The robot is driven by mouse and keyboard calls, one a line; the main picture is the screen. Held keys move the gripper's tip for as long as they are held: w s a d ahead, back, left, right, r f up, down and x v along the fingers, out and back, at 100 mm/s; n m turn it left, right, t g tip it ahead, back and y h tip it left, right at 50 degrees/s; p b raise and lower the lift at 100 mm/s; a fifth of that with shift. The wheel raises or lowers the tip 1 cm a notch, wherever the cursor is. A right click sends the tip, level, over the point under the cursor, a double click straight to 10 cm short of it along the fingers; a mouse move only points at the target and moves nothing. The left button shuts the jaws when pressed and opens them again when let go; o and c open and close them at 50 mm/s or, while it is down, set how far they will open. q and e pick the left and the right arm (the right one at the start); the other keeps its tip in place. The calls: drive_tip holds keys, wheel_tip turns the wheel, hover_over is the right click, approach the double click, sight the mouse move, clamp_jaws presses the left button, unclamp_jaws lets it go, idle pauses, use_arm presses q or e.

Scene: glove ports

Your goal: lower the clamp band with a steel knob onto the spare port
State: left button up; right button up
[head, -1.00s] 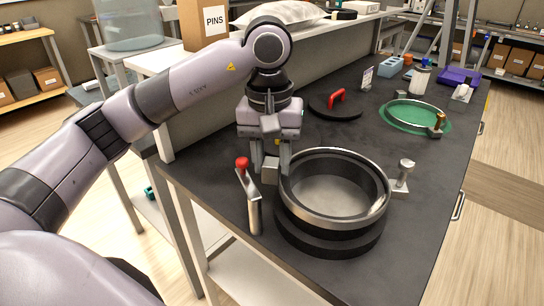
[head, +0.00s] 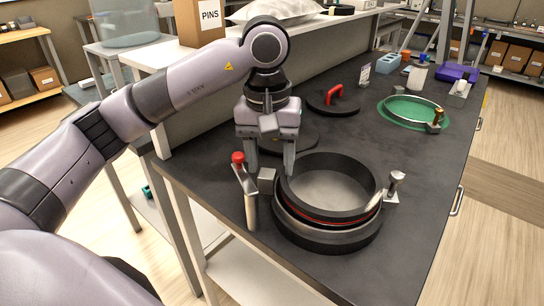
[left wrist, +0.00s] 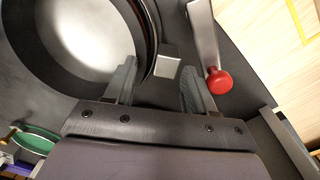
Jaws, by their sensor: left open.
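The spare port (head: 331,170) is a wide black ring on the bench, with a red line around its side. The silver clamp band (head: 330,225) lies around the port below its rim, low on the black body. Its steel knob (head: 396,179) leans at the right side, and its grey block (head: 267,174) is at the left. My left gripper (head: 270,170) is open over the block. In the left wrist view the block (left wrist: 167,66) shows between the two fingertips (left wrist: 158,82), with gaps visible. My right gripper is not in view.
A lever with a red ball (head: 238,158) stands close left of the port, near my left gripper. A black disc with a red handle (head: 334,95) lies behind. Another band with a brass knob (head: 436,122) lies around a green disc (head: 405,117). The bench right of the port is clear.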

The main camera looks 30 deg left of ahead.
use_arm(q)
drive_tip(key=r, duration=0.3)
drive_tip(key=r+p, duration=0.1)
drive_tip(key=r, duration=0.2)
drive_tip(key=shift+s+a+r, duration=0.1)
drive_tip(key=shift+a, duration=0.1)
drive_tip(key=shift+d+r, duration=0.1)
drive_tip(key=shift+r, duration=0.4)
